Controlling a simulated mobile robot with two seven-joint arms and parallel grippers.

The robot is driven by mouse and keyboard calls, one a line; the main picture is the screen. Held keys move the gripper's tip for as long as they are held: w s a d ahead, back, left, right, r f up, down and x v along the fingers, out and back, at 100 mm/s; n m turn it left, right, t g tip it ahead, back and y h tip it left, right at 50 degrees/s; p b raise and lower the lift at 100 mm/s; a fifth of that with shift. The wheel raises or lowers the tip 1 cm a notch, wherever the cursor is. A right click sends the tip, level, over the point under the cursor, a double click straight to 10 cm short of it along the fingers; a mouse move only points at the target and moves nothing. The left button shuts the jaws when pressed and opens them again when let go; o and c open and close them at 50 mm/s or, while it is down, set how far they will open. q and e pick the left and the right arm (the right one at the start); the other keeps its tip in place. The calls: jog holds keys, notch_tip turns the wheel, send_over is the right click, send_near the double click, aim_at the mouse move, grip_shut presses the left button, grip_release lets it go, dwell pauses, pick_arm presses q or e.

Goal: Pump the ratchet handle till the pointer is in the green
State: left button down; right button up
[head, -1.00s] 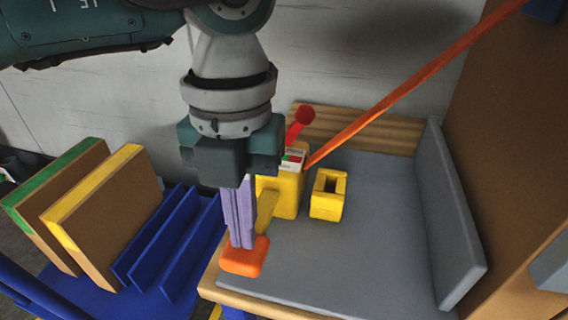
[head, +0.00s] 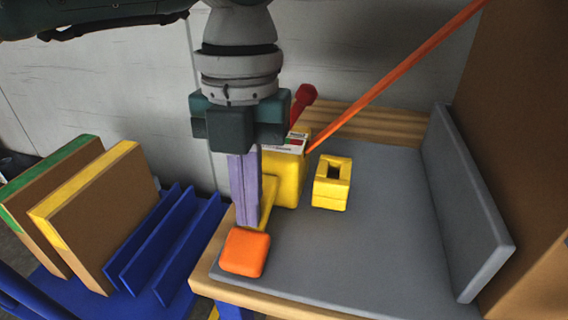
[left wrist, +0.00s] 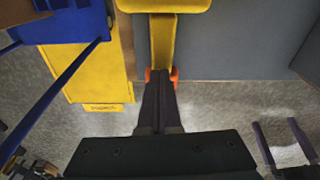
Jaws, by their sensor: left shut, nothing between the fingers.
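The yellow ratchet (head: 287,182) stands on the grey bench top, with a yellow handle arm (head: 268,203) ending in an orange pad (head: 246,252). A small red, white and green gauge (head: 293,143) sits on top; its pointer is too small to read. My left gripper (head: 248,225) is shut and empty, fingers pointing down at the pad's far edge beside the handle arm; contact cannot be told. In the left wrist view, its fingers hide the pad's middle and the handle arm (left wrist: 163,42) runs beyond. My right gripper (left wrist: 284,143) appears there with fingers apart.
An orange strap (head: 390,82) rises right from the ratchet. A red knob (head: 305,92) stands behind. A yellow block with a slot (head: 331,185) sits right. Blue rack (head: 150,250) and boards (head: 90,215) stand left. The bench's right part is clear, bounded by a grey wall (head: 470,210).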

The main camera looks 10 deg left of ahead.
pick_arm(q)
notch_tip(320, 180, up, 10)
jog(key=w+p, duration=0.1)
jog(key=p, duration=0.2)
dwell(0.9)
